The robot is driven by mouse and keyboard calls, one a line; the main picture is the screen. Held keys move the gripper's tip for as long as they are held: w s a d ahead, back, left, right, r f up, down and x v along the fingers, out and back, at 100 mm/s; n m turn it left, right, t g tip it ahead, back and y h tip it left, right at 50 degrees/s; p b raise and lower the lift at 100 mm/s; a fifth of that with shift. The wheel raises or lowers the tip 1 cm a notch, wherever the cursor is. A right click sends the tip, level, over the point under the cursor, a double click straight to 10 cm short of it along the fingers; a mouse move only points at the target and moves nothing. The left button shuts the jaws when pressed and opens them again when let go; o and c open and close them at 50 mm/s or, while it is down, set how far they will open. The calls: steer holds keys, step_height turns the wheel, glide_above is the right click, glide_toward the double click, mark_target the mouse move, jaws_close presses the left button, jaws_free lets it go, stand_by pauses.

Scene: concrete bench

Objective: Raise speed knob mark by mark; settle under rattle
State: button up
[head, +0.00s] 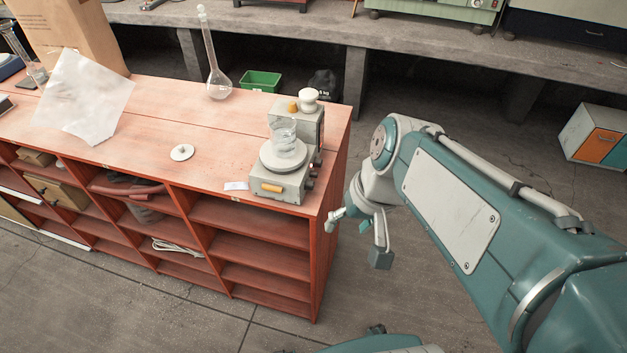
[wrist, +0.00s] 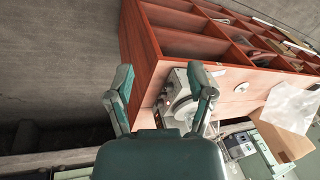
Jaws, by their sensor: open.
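A grey bench device (head: 274,186) stands at the right end of the red wooden shelf unit. It carries a round pale plate (head: 268,158) with a clear glass vessel (head: 284,138) on it. An orange knob (head: 293,106) and a white knob-like part (head: 309,95) sit on its taller rear block. I cannot tell which is the speed knob, and no marks are readable. My gripper (head: 358,237) is open and empty, right of the unit's end and apart from the device. In the wrist view my gripper (wrist: 161,82) has its fingers spread, with the device (wrist: 180,95) beyond them.
The red shelf unit (head: 215,165) has open compartments below. A white disc (head: 182,152), a small white label (head: 236,186), a glass flask (head: 218,85) and a pale sheet (head: 85,95) lie or stand on top. A green bin (head: 260,82) is behind.

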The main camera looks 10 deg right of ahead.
step_height(320, 180, down, 3)
steer(key=w+m+g+y, duration=0.2)
steer(key=y, duration=0.2)
steer(key=m+t+y, duration=0.9)
steer(key=m, duration=0.2)
glide_toward(310, 185)
steer(key=x, duration=0.5)
steer(key=f+x, duration=0.1)
steer(key=x, duration=0.2)
steer(key=shift+w+d, duration=0.1)
steer(key=shift+w, duration=0.35)
jaws_close()
